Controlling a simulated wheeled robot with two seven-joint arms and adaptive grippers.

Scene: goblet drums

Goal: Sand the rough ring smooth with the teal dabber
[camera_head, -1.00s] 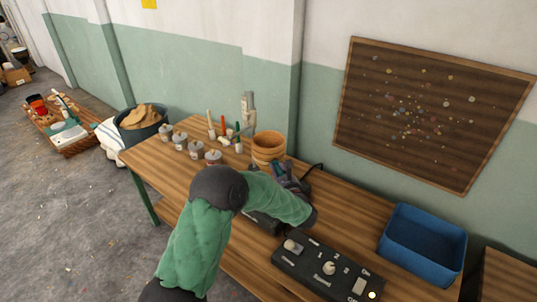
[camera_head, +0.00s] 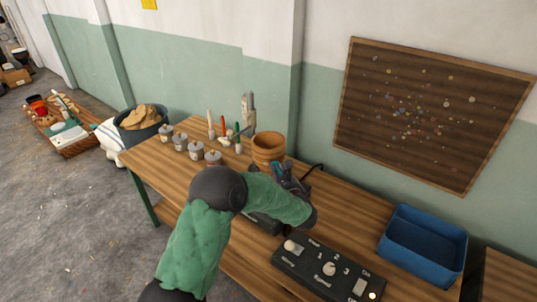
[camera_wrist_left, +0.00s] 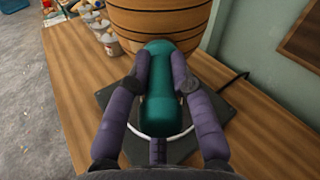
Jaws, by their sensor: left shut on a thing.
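A brown wooden goblet drum (camera_head: 268,147) stands on the workbench, just beyond my left gripper (camera_head: 290,178). In the left wrist view the drum (camera_wrist_left: 158,20) fills the top middle and shows dark horizontal lines around its body. I cannot tell which band is the rough ring. My left gripper (camera_wrist_left: 160,75) has its purple fingers shut on the teal dabber (camera_wrist_left: 160,85). The dabber's far end is close against the drum's side; I cannot tell whether it touches. A dark base plate (camera_wrist_left: 215,105) with a white circle lies under the dabber. My right gripper is not in view.
A black control box (camera_head: 328,268) with knobs and a blue bin (camera_head: 424,240) stand to the right on the bench (camera_head: 345,207). Several grey tins (camera_head: 196,150) and upright tools (camera_head: 223,126) stand to the left. A black cable (camera_wrist_left: 238,78) runs beside the base plate.

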